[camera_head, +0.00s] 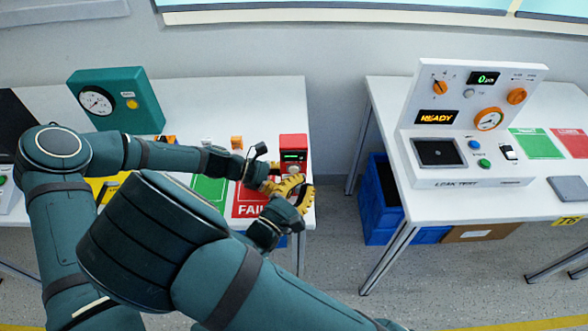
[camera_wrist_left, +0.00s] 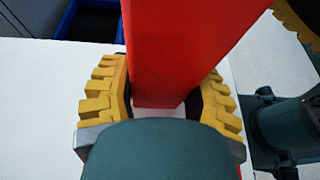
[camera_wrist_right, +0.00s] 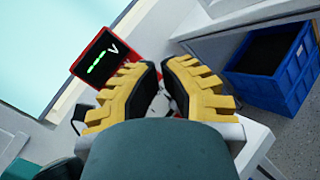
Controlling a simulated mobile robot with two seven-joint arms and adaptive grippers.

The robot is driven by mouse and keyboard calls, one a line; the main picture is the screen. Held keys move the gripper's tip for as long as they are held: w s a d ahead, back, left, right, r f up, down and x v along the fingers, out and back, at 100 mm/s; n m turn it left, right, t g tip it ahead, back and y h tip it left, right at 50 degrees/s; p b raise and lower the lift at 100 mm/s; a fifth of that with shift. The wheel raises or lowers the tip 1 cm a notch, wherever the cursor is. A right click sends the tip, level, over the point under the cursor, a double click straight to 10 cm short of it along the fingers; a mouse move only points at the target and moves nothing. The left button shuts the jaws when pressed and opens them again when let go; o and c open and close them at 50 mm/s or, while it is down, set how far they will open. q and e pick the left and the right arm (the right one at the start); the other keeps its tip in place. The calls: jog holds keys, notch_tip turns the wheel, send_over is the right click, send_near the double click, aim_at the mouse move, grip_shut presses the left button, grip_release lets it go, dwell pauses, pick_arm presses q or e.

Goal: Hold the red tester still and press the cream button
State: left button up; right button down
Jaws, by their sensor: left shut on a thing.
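The red tester (camera_head: 293,143), a red box with a lit green display, stands upright at the right end of the left table. My left gripper (camera_wrist_left: 165,92) is shut on its red body, one yellow finger on each side.
A red FAIL mat (camera_head: 248,208) and a green mat (camera_head: 208,190) lie left of the grippers. A teal gauge box (camera_head: 117,97) stands at the back left. Past a gap on the right is a leak-test table (camera_head: 545,205), with a blue crate (camera_head: 378,215) below.

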jog(key=shift+w, duration=0.1)
jog(key=shift+w, duration=0.3)
jog(key=shift+w, duration=0.4)
dwell(0.9)
jog(key=shift+s, duration=0.85)
jog(key=s, duration=0.5)
jog(key=shift+d, duration=0.1)
dwell(0.4)
dwell(0.5)
